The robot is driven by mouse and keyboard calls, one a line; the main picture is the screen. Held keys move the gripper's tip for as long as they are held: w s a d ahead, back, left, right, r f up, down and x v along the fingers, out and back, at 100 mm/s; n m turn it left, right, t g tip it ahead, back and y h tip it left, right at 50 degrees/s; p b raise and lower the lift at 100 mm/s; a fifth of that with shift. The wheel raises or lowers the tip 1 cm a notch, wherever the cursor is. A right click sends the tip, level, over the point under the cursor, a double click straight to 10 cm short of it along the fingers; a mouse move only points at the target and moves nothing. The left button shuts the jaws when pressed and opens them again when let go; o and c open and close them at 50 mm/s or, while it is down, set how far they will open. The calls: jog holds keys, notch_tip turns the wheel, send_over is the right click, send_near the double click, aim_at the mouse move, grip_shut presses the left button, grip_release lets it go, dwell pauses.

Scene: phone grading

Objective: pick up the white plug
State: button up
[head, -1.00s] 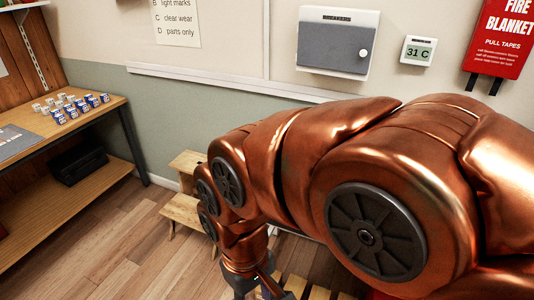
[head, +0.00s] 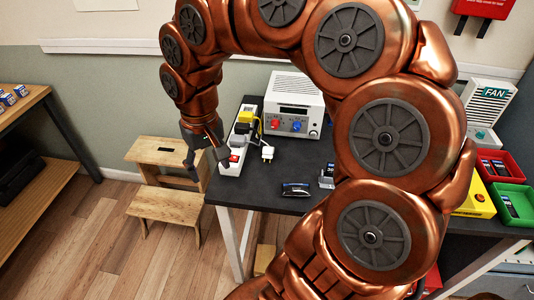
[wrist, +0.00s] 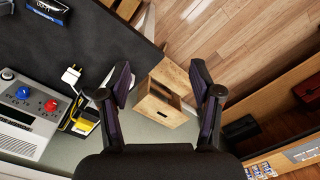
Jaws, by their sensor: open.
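The white plug (head: 267,152) lies on the dark table (head: 262,188), just right of a white power strip (head: 234,152), in the head view. In the wrist view the white plug (wrist: 71,75) shows left of my gripper, close to the yellow item. My gripper (head: 207,174) hangs off the table's left edge in the head view, left of the strip and apart from the plug. In the wrist view my gripper (wrist: 161,82) has its two fingers spread, with nothing between them; the wooden step stool lies beyond.
A power supply (head: 293,105) with red and blue knobs stands behind the plug. A yellow plug (head: 247,117) sits at the strip. A phone (head: 296,190) lies nearer the front edge. A step stool (head: 165,178) stands on the floor left of the table. Red and green trays (head: 514,203) are at right.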

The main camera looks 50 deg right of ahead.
jog(key=w+d+f+m, duration=0.2)
jog(key=w+d, duration=0.4)
jog(key=m+b, duration=0.2)
jog(key=m, duration=0.5)
send_over(269, 149)
jog(key=w, duration=0.2)
jog(key=f, duration=0.8)
jog(key=shift+s+d+f, duration=0.1)
jog(key=shift+d+f, duration=0.25)
jog(key=shift+f, duration=0.05)
jog(key=shift+d+f, duration=0.1)
jog(key=shift+f, duration=0.15)
jog(key=shift+s+d+f+p, duration=0.15)
jog(key=shift+f+p, duration=0.45)
jog(key=shift+f, duration=1.2)
jog(key=shift+s+f+p, duration=0.15)
jog(key=shift+f+p, duration=0.4)
jog(key=shift+f, duration=1.25)
jog(key=shift+c, duration=0.4)
grip_shut()
